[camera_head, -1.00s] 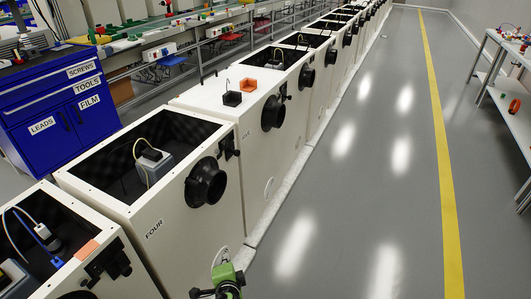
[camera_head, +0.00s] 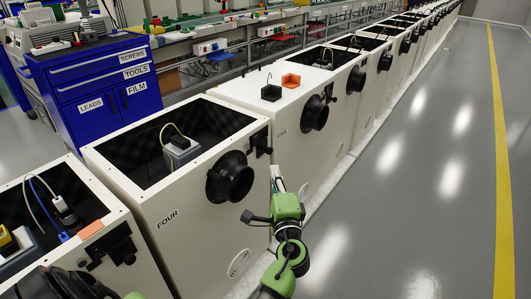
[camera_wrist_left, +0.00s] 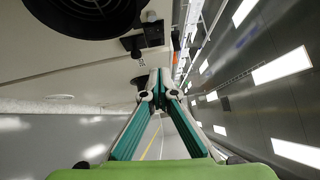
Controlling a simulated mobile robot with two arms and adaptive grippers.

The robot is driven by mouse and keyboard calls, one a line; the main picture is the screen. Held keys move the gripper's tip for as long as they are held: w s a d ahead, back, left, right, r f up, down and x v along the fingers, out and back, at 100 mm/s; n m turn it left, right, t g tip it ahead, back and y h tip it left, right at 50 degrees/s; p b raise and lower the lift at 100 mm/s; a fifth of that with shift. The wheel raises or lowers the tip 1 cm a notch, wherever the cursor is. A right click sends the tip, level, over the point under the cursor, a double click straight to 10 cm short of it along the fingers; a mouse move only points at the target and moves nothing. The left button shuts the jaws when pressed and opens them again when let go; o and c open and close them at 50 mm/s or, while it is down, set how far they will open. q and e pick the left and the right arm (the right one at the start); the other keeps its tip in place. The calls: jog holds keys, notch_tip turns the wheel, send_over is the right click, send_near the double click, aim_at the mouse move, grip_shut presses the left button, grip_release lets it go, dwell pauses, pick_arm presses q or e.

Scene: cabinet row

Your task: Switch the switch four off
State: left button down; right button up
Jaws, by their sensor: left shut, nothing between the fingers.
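Cabinet four (camera_head: 200,222) is a white open-topped box labelled FOUR, with a round black vent (camera_head: 230,178) on its front. A black switch fitting (camera_head: 260,140) sits at the upper right of that front; its lever position is too small to tell. My left gripper (camera_head: 277,174) is shut and empty, just below and right of the fitting, with an apparent gap. In the left wrist view, the gripper's teal fingers (camera_wrist_left: 160,76) meet at the tips, close to a black fitting (camera_wrist_left: 142,42) and the vent (camera_wrist_left: 85,10). My right gripper is not in view.
Cabinet five (camera_head: 292,125) stands behind cabinet four, with black and orange blocks on top. Another open cabinet (camera_head: 45,215) is at the lower left. A blue drawer unit (camera_head: 105,92) stands behind. The grey floor (camera_head: 400,180) on the right is clear.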

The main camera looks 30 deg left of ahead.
pick_arm(q)
send_near(258, 137)
jog(key=w, duration=0.4)
jog(key=shift+w+a+r+p, duration=0.1)
jog(key=shift+w+a+p, duration=0.15)
jog(key=shift+a, duration=0.65)
jog(key=shift+w+a+p, duration=0.15)
jog(key=shift+a+p, duration=0.1)
jog(key=shift+a, duration=0.7)
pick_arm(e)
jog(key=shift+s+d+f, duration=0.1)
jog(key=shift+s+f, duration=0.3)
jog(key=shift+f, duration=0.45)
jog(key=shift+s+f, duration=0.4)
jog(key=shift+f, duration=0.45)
pick_arm(q)
jog(key=shift+a+r, duration=0.2)
jog(key=shift+a, duration=0.1)
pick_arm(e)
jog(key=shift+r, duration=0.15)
